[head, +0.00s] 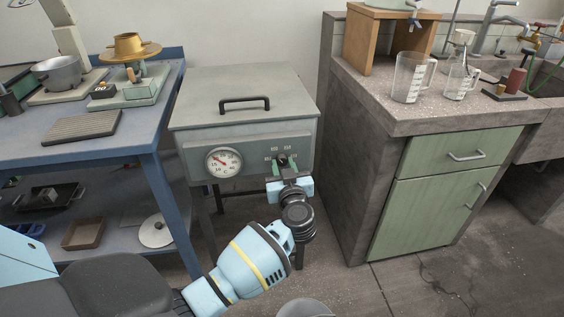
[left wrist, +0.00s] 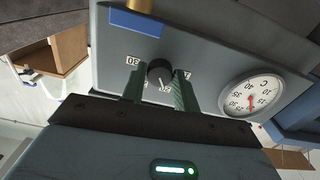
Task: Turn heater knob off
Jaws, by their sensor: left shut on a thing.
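The heater is a grey metal box (head: 243,100) with a black lid handle, standing between two benches. Its front panel has a round dial (head: 224,163) with a red needle, also in the left wrist view (left wrist: 252,97). My right gripper is not in view.
A blue bench (head: 150,130) with a pot (head: 56,73) and a scale stands left. A stone-topped bench (head: 384,110) with green drawers, a beaker (head: 410,78) and a flask stands close on the right. Bare floor shows in front.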

